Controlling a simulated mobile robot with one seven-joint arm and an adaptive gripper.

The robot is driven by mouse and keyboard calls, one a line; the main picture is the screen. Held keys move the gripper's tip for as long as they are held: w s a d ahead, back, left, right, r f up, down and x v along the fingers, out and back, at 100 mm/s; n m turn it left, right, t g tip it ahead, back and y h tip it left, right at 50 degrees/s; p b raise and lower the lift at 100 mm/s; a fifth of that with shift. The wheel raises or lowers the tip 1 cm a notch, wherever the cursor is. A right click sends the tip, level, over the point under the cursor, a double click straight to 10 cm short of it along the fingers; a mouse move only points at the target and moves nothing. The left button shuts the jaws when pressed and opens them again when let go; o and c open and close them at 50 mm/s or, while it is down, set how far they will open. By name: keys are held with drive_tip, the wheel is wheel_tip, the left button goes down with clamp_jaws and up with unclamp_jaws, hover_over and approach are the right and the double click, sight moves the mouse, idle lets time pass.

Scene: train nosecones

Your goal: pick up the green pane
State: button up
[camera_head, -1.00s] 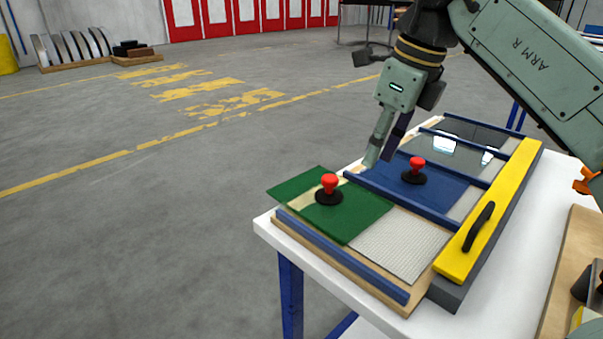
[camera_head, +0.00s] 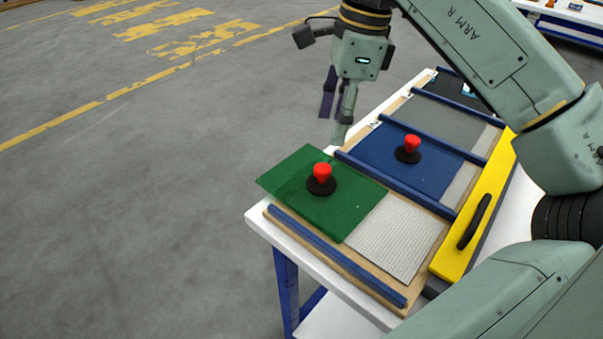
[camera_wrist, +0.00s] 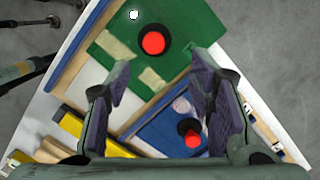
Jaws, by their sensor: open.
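The green pane (camera_head: 337,213) is a flat, see-through green sheet with a red knob (camera_head: 322,172) on a black round base. It lies in the front lane of the wooden rack, and its left corner sticks out past the table edge. My gripper (camera_head: 338,124) is open and empty, above and behind the pane in the head view, apart from it. In the wrist view my two fingers (camera_wrist: 163,110) are spread, with the green pane (camera_wrist: 200,25) and its red knob (camera_wrist: 153,43) ahead of them, not between them.
A blue pane (camera_head: 385,168) with a red knob (camera_head: 411,143) lies in the neighbouring lane. Blue rails (camera_head: 335,255) separate the lanes. A yellow bar with a black handle (camera_head: 474,221) runs along the right. The floor left of the table is clear.

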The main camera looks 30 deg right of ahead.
sight(323, 168)
drive_tip(key=f+b, duration=0.1)
drive_tip(key=f, duration=0.1)
drive_tip(key=f+b, duration=0.1)
drive_tip(key=b, duration=0.1)
drive_tip(key=f+b, duration=0.1)
drive_tip(key=f, duration=0.1)
drive_tip(key=shift+w+a+f, duration=0.1)
drive_tip(key=shift+a+f, duration=0.2)
drive_tip(key=shift+a, duration=0.1)
drive_tip(key=f+b, duration=0.2)
drive_tip(key=a+f+b, duration=0.1)
drive_tip(key=f+b, duration=0.1)
drive_tip(key=f, duration=0.1)
drive_tip(key=shift+a, duration=0.15)
drive_tip(key=shift+c, duration=0.6)
clamp_jaws()
